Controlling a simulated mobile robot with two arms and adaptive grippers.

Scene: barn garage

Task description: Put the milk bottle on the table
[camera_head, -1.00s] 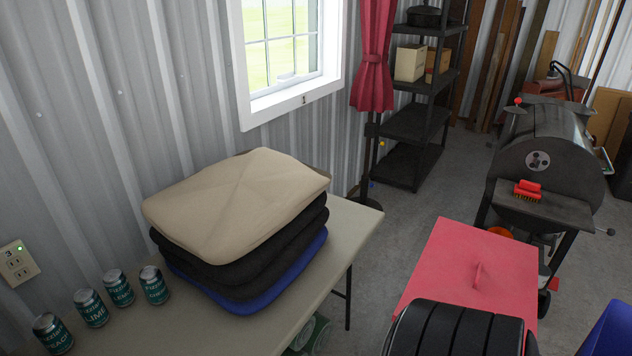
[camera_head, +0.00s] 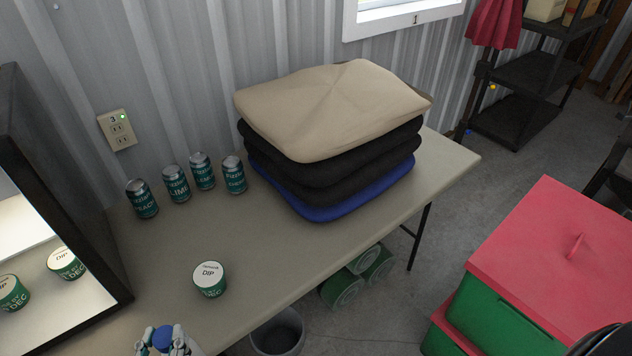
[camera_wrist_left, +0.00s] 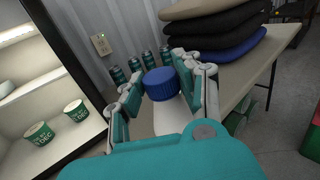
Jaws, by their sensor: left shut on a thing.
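My left gripper (camera_head: 168,343) is at the bottom edge of the head view, shut around a bottle with a blue cap (camera_head: 162,337). The left wrist view shows the blue cap (camera_wrist_left: 160,83) and part of the white body (camera_wrist_left: 168,117) between the fingers. The bottle looks upright; its base is hidden, so I cannot tell whether it touches anything. The beige table (camera_head: 290,245) lies ahead, with bare top around its middle and front. My right gripper is not in view.
On the table are several teal cans (camera_head: 177,184), a dip tub (camera_head: 210,279) and stacked cushions (camera_head: 330,110). A dark-framed lit cabinet (camera_head: 75,225) with tubs stands left. A bin (camera_head: 278,335) is below the front edge. A red-lidded green box (camera_head: 540,255) stands right.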

